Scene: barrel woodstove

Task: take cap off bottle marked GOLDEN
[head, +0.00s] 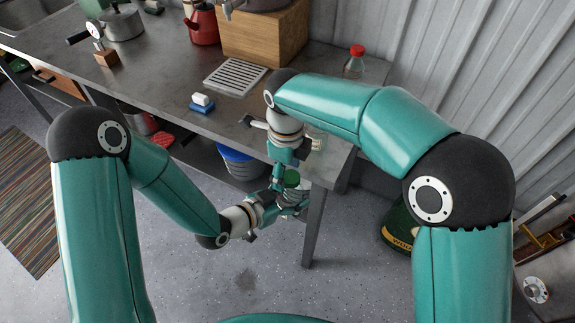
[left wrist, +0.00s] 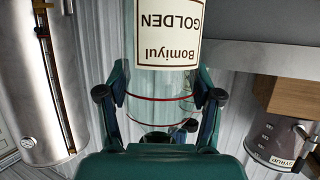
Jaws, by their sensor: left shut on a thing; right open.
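The GOLDEN bottle is clear glass with a cream label. In the head view it (head: 293,196) is small and partly covered, off the front edge of the bench, with a green cap (head: 291,177) on top. My left gripper (head: 284,199) is shut around it. In the left wrist view the bottle (left wrist: 165,82) stands between the fingers of my left gripper (left wrist: 160,105), its label upside down in the picture. My right gripper (head: 290,166) is open, just above the cap; whether it touches the cap is unclear.
The metal bench (head: 165,65) holds a red-capped bottle (head: 355,64), a slotted tray (head: 236,76), a blue-and-white block (head: 202,104) and a wooden box (head: 265,35). A blue bucket (head: 240,163) sits below. A bench leg (head: 315,225) stands close to my grippers. Floor in front is clear.

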